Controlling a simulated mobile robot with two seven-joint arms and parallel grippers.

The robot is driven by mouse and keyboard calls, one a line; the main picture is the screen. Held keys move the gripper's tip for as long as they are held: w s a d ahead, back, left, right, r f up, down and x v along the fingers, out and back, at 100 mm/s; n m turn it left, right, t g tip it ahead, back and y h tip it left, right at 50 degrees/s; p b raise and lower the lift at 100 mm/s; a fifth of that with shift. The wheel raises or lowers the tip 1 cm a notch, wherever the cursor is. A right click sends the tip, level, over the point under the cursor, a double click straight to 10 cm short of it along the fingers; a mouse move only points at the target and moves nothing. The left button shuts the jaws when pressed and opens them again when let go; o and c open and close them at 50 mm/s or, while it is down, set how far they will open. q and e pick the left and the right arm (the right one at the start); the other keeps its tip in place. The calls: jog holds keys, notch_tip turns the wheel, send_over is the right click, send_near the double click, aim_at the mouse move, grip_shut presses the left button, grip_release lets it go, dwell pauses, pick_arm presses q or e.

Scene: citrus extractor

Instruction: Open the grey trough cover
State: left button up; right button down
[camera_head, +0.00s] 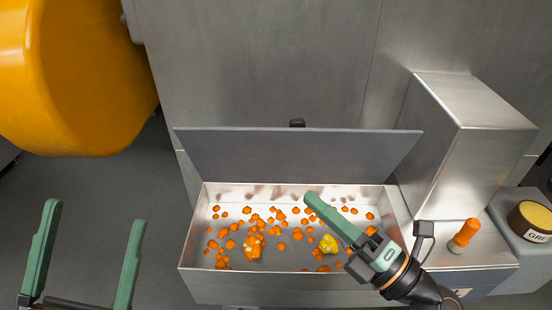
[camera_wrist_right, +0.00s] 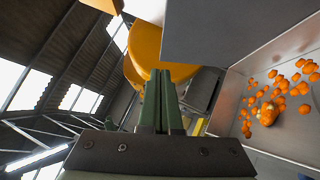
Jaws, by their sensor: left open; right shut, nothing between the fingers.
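The grey trough cover (camera_head: 300,157) stands raised along the back edge of the metal trough (camera_head: 230,288), tilted up, so the trough's inside shows. In the right wrist view a grey panel (camera_wrist_right: 225,35), which looks like the cover, fills the upper right. My right gripper (camera_head: 311,198) is shut and empty, above the trough and in front of the cover; a gap to the cover is hard to judge. Its closed green fingers show in the right wrist view (camera_wrist_right: 158,85). My left gripper (camera_head: 97,213) is open and empty, left of the trough over the floor.
Orange bits and larger pieces (camera_head: 254,247) lie in the trough, with a yellow one (camera_head: 328,244). A metal box (camera_head: 450,140), an orange knob (camera_head: 465,234) and a labelled round tub (camera_head: 530,222) stand right. A large yellow drum (camera_head: 75,75) hangs upper left.

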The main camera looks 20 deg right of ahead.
jog(key=p, duration=0.4)
send_near(262, 131)
jog(key=a, duration=0.4)
pick_arm(q)
jog(key=shift+w+a+n+y, duration=0.2)
jog(key=shift+w+n+y, duration=0.35)
jog(key=shift+w+y, duration=0.25)
jog(key=shift+w+a+n+y, duration=0.2)
jog(key=shift+w+n+y, duration=0.35)
jog(key=shift+y, duration=0.35)
pick_arm(e)
jog(key=shift+h, duration=0.3)
jog(key=shift+w+d+r, duration=0.15)
jog(key=shift+w+r, duration=0.1)
jog(key=shift+w, duration=0.5)
jog(key=shift+w+d+r, duration=0.15)
jog(key=shift+w+r, duration=0.05)
jog(key=shift+w, duration=0.6)
jog(key=shift+w+d+r, duration=0.1)
jog(key=shift+w+r, duration=0.15)
jog(key=shift+w, duration=0.5)
pick_arm(q)
jog(key=shift+r+p, duration=0.1)
jog(key=shift+p, duration=0.2)
